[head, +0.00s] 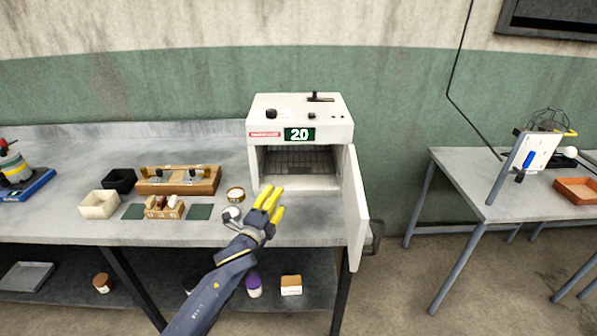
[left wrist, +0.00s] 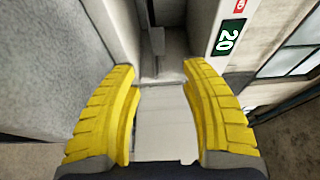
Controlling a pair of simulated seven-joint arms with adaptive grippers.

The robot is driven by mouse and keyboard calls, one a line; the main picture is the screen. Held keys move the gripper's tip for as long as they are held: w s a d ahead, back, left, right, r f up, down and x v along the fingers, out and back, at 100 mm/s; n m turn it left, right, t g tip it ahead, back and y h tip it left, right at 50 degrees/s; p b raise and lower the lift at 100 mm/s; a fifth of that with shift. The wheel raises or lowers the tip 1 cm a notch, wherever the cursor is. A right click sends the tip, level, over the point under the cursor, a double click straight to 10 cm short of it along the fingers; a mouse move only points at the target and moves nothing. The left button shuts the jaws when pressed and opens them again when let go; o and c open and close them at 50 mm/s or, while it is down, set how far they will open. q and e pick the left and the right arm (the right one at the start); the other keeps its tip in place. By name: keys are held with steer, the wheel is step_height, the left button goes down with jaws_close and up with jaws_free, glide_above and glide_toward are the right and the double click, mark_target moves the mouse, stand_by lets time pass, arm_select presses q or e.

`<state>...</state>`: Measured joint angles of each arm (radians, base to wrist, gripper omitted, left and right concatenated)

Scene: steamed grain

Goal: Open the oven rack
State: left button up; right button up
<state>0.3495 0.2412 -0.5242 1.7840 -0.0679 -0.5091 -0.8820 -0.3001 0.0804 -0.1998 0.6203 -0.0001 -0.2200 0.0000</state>
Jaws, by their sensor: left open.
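The white oven (head: 300,125) stands on the grey bench, with "20" on its green display. Its door (head: 356,205) is swung open to the right. Inside is a dark wire rack (head: 292,160) within the chamber. My left gripper (head: 271,200) has yellow fingers and is in front of the oven opening, apart from the rack as far as I can tell. In the left wrist view the gripper (left wrist: 160,95) is open, with nothing between its fingers. The oven front with its display (left wrist: 228,38) shows there at the upper right. My right gripper is not in view.
A wooden rack (head: 180,180), a white bin (head: 99,204), a black bin (head: 119,180) and a small round tin (head: 235,194) sit on the bench left of the oven. The open door stands close to my gripper's right. Another table (head: 500,185) is at the right.

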mark_target(299, 170)
arm_select(q)
steer(key=x, duration=1.7)
steer(key=shift+d+f, duration=0.25)
steer(key=shift+d, duration=0.2)
steer(key=shift+c, duration=0.2)
steer(key=shift+w+r, duration=0.1)
steer(key=shift+r, duration=0.05)
jaws_close()
